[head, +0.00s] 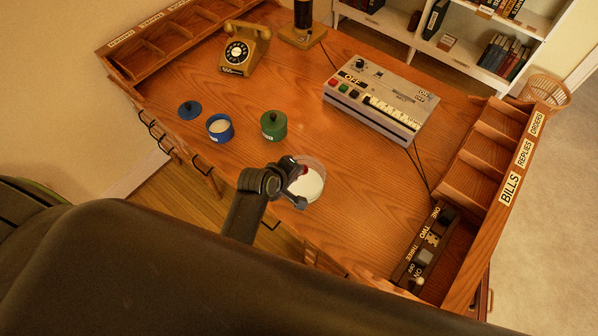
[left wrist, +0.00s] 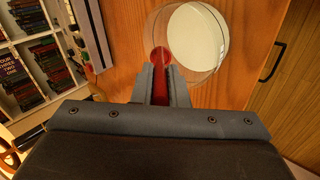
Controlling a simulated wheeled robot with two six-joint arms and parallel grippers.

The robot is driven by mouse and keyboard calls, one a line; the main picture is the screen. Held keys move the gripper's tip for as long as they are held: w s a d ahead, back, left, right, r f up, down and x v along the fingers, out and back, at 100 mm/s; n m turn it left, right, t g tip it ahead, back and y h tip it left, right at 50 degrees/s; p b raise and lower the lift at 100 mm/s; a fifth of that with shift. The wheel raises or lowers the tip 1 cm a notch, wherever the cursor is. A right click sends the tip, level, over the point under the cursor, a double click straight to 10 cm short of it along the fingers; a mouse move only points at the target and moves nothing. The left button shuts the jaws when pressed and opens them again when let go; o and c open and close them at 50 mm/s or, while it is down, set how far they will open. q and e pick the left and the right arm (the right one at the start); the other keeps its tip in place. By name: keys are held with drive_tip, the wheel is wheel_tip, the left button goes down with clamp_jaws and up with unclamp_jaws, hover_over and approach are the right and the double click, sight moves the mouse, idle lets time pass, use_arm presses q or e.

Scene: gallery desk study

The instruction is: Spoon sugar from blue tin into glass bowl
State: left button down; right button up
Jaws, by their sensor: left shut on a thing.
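The blue tin (head: 220,129) stands open on the desk with white sugar in it; its blue lid (head: 189,110) lies beside it at the upper left. The glass bowl (head: 313,187) sits near the desk's front edge with white contents; it also shows in the left wrist view (left wrist: 199,37). My left gripper (head: 296,183) is at the bowl's left side in the head view and partly covers it. It is shut on a red spoon (left wrist: 160,58), whose round end is at the bowl's rim in the left wrist view. I cannot tell whether the spoon holds sugar. My right gripper is not in view.
Behind are a telephone (head: 245,48) and a grey machine (head: 380,98). A switch panel (head: 424,248) and wooden compartments (head: 492,142) line the right side. The desk's middle is clear.

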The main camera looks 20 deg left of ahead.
use_arm(q)
drive_tip(key=shift+w+d+r+g+y, duration=0.2)
drive_tip(key=shift+w+r+g+y, duration=0.1)
drive_tip(key=shift+w+r+g, duration=0.4)
drive_tip(key=shift+w+d+r+g, duration=0.2)
drive_tip(key=shift+w+g, duration=0.3)
drive_tip(key=shift+g, duration=0.4)
drive_tip(key=shift+w+d+g+y, duration=0.1)
drive_tip(key=shift+w+g+y, duration=0.35)
drive_tip(key=shift+g, duration=0.25)
drive_tip(key=shift+w+d+r+g+y, duration=0.2)
drive_tip(key=shift+w+r+g+y, duration=0.1)
drive_tip(key=shift+w+g, duration=0.45)
drive_tip(key=shift+w+d+f+g, duration=0.1)
drive_tip(key=shift+w+d+g, duration=0.1)
drive_tip(key=shift+w+g, duration=0.45)
drive_tip(key=shift+w+g+y, duration=0.15)
drive_tip(key=shift+g+y, duration=0.1)
drive_tip(key=shift+g, duration=0.35)
drive_tip(key=shift+w+d+f+g+y+b, duration=0.1)
drive_tip(key=shift+w+d+g+y+b, duration=0.2)
drive_tip(key=shift+w+g+b, duration=0.55)
drive_tip(key=shift+s, duration=0.2)
